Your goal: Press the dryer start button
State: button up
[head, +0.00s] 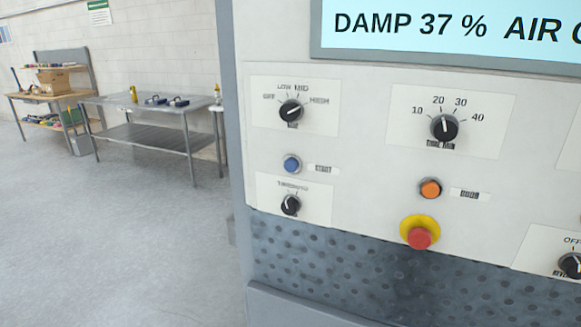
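The blue start button (292,164), labelled START, sits on the left part of a pale control panel (365,170). It lies between an upper black knob (291,111) marked OFF, LOW, MID, HIGH and a lower black knob (290,205). A display (450,30) above reads "DAMP 37 %" and "AIR", cut off at the right edge. My gripper is not in the head view, and nothing covers the button.
Right of the button are a time knob (444,127), an orange DOOR button (430,189) and a red emergency-type button (419,238) on a yellow base. Another knob (571,264) is at the right edge. Metal (150,103) and wooden (50,96) tables stand behind left; open floor lies before them.

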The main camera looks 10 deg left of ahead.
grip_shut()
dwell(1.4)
